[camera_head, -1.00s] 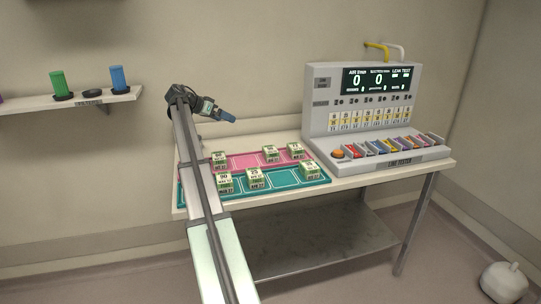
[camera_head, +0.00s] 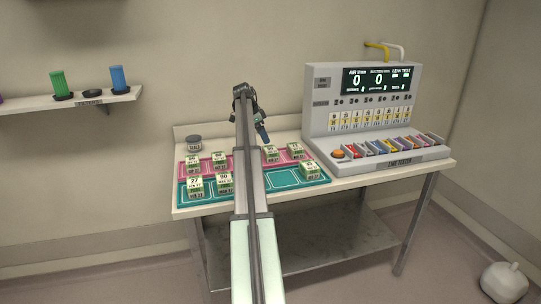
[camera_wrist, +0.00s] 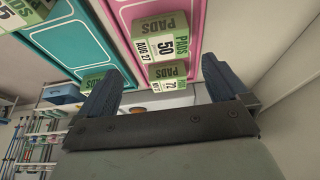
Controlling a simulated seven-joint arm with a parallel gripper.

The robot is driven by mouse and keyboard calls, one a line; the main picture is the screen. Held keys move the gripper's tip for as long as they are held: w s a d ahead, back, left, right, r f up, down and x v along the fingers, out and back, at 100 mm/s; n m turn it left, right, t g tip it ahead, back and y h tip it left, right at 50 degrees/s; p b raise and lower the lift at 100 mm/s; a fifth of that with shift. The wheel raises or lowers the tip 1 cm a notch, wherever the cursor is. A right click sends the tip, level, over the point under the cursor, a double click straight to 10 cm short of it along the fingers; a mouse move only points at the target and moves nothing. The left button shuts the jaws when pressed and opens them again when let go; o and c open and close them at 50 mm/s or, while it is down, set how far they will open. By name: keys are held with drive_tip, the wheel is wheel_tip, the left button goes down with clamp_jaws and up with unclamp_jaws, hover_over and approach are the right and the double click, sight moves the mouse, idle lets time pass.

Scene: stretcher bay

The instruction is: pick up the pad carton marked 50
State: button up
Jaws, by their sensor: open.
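The pad carton marked 50 (camera_wrist: 165,46) is a green and white box on the pink tray (camera_wrist: 186,14). It stands ahead of my gripper (camera_wrist: 163,72) in the wrist view. My gripper is open and empty, its blue fingertips to either side of the line towards the carton, apart from it.
Several other cartons stand on the pink tray and the teal tray (camera_head: 284,179), including 27 (camera_head: 195,186) and 90 (camera_head: 224,184). A carton marked 75 (camera_wrist: 16,10) is on the teal tray. The line tester (camera_head: 320,128) stands at right, a dark-lidded jar (camera_head: 194,143) back left.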

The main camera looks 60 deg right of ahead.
sight(269, 149)
drive_tip(key=x, duration=1)
drive_tip(key=shift+w+d+f, duration=0.1)
drive_tip(key=shift+d+f, duration=0.05)
drive_tip(key=shift+f, duration=0.2)
drive_tip(key=c, duration=0.8)
drive_tip(key=shift+r, duration=0.1)
